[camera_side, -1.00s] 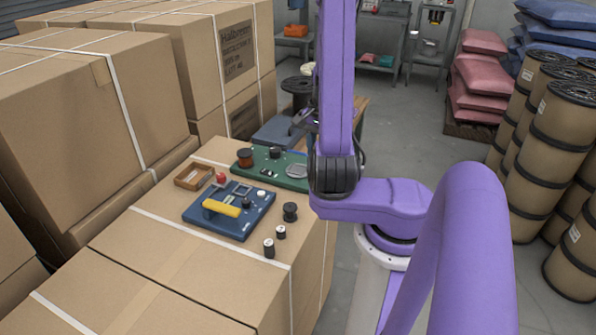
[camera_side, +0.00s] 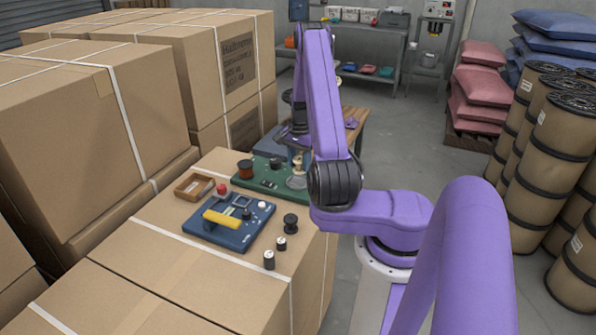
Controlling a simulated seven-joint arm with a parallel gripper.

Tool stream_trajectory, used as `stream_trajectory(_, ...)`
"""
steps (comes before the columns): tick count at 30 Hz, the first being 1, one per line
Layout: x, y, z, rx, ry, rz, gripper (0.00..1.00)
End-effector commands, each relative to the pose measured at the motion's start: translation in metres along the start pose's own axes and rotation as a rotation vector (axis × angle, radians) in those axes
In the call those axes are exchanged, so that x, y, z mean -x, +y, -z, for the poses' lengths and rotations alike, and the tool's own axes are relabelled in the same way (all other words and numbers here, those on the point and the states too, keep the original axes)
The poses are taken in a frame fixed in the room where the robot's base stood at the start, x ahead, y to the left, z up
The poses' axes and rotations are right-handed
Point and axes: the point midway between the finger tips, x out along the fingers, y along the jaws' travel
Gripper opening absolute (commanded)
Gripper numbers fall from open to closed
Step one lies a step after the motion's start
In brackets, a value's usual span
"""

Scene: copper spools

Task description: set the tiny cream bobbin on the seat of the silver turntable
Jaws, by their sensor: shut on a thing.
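The silver turntable (camera_side: 297,183) is a small round metal disc at the right end of the green board (camera_side: 262,180). My gripper (camera_side: 298,160) hangs just above it, pointing down and small in the picture. It is shut on a small pale thing that looks like the cream bobbin, mostly hidden between the fingers. I cannot tell whether the bobbin touches the turntable's seat.
A blue board (camera_side: 230,222) with a yellow handle (camera_side: 222,219) lies in front. Black spools (camera_side: 290,222) stand to its right. A copper spool (camera_side: 245,168) stands at the green board's left end, near a wooden tray (camera_side: 194,187). Large cartons (camera_side: 90,130) rise at left.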

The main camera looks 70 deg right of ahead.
Motion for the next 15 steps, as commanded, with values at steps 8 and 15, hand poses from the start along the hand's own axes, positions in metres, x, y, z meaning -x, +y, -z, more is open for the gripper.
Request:
stream_trajectory(8,-0.017,-0.01,0.007,0.0,-0.001,-0.001,0.14)
stream_trajectory(15,-0.043,-0.009,0.006,0.0,0.0,0.0,0.14)
